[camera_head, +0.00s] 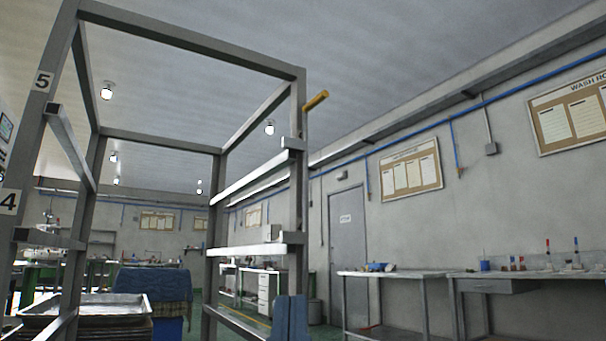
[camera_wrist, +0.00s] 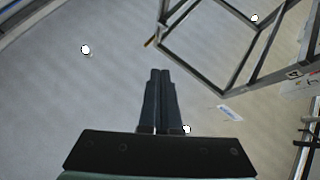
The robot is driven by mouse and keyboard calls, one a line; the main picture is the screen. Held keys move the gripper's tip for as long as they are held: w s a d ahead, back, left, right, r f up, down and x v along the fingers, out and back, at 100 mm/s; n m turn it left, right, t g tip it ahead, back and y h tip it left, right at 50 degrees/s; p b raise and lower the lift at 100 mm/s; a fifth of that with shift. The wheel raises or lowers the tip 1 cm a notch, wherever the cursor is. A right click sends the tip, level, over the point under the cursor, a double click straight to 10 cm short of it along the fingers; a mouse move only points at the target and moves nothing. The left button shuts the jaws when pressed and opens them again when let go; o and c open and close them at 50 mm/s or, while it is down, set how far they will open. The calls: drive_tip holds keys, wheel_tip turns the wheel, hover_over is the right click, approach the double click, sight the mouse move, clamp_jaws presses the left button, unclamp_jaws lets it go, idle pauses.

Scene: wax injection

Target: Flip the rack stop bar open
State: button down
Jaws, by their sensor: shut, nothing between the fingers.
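The tall grey metal rack (camera_head: 299,190) stands close in front of me, on the left and middle of the head view. A short yellow-orange bar (camera_head: 316,101) sticks out to the right near the top of its near right post; I take it for the stop bar's handle. It also shows as a small orange tip in the wrist view (camera_wrist: 149,42). The rest of the stop bar is hard to make out. My gripper (camera_wrist: 160,72) is shut and empty, pointing up. Its bluish fingers show at the bottom of the head view (camera_head: 291,299), well below the handle.
A stack of metal trays (camera_head: 85,309) stands at the lower left, behind the rack's posts. Worktables (camera_head: 385,275) with small items line the right wall. A grey door (camera_head: 347,255) is behind. The space right of the handle looks clear.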

drive_tip(key=w+a+r+n+g+h+p, duration=0.1)
drive_tip(key=w+r+n+g+p, duration=0.2)
drive_tip(key=r+p, duration=0.9)
drive_tip(key=w+a+r+n+g+h+p, duration=0.1)
drive_tip(key=w+r+n+g+p, duration=0.3)
drive_tip(key=r+p, duration=0.9)
drive_tip(key=w+a+r+n+g+h+p, duration=0.2)
drive_tip(key=r+p, duration=1.1)
drive_tip(key=p, duration=3.1)
drive_tip(key=w+n+g, duration=0.1)
drive_tip(key=w+n, duration=0.2)
drive_tip(key=w, duration=0.2)
drive_tip(key=shift+w+n, duration=0.3)
drive_tip(key=shift+w, duration=0.05)
drive_tip(key=shift+d, duration=0.1)
drive_tip(key=d+p+x, duration=0.1)
drive_tip(key=p+x, duration=0.1)
drive_tip(key=x, duration=0.4)
drive_tip(key=d+f+p+x, duration=0.1)
drive_tip(key=p+x, duration=0.2)
drive_tip(key=x, duration=0.3)
drive_tip(key=shift+d, duration=0.5)
drive_tip(key=shift+d+y, duration=0.1)
drive_tip(key=shift+y, duration=0.2)
